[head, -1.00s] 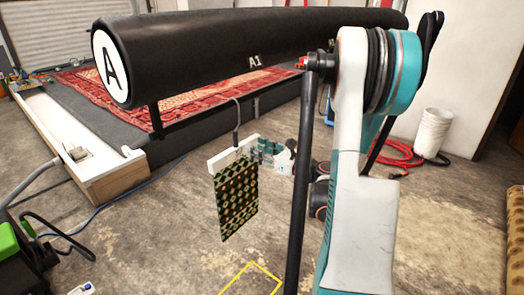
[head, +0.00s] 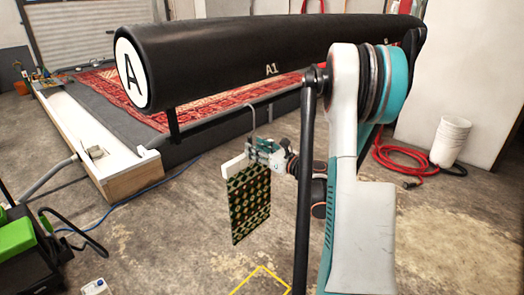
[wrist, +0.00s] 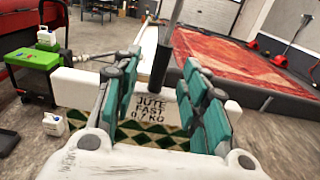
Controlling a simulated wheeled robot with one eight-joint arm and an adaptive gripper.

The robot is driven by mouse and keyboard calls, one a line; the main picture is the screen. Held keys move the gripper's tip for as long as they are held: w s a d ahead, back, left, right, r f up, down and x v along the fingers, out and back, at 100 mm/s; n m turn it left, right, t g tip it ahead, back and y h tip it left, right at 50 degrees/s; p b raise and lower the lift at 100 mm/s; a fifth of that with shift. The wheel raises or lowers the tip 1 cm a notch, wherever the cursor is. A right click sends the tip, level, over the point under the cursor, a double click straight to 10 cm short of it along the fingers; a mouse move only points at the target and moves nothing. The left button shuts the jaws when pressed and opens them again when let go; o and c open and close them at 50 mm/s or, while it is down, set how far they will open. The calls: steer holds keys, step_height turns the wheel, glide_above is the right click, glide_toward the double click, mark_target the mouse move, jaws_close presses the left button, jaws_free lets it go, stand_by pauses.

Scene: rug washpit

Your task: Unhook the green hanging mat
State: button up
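The green mat (head: 250,212), dark with a gold diamond pattern, hangs from a white hanger bar (head: 235,165) by a grey hook (head: 252,112) below the black roller. In the wrist view the mat (wrist: 85,128) shows below the bar (wrist: 78,83), with a label reading "JUTE FAST" and a black stem (wrist: 162,65) rising from it. My gripper (head: 262,150) is at the right part of the bar in the head view. In the wrist view its teal fingers (wrist: 162,78) are apart, one on each side of the stem and label. I cannot tell whether they touch the bar.
The black roller (head: 230,62) marked A1 runs above the grey platform with a red rug (head: 215,95). The floor below the mat is clear, with a yellow outline (head: 262,283).

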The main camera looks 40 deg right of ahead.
steer(key=shift+w+a, duration=0.15)
steer(key=shift+w, duration=1.75)
steer(key=shift+c, duration=0.2)
jaws_close()
steer(key=shift+r, duration=0.1)
steer(key=shift+r+p, duration=1.05)
steer(key=shift+r, duration=1.05)
steer(key=s+d+b, duration=0.1)
steer(key=s+b, duration=0.1)
steer(key=s, duration=1.3)
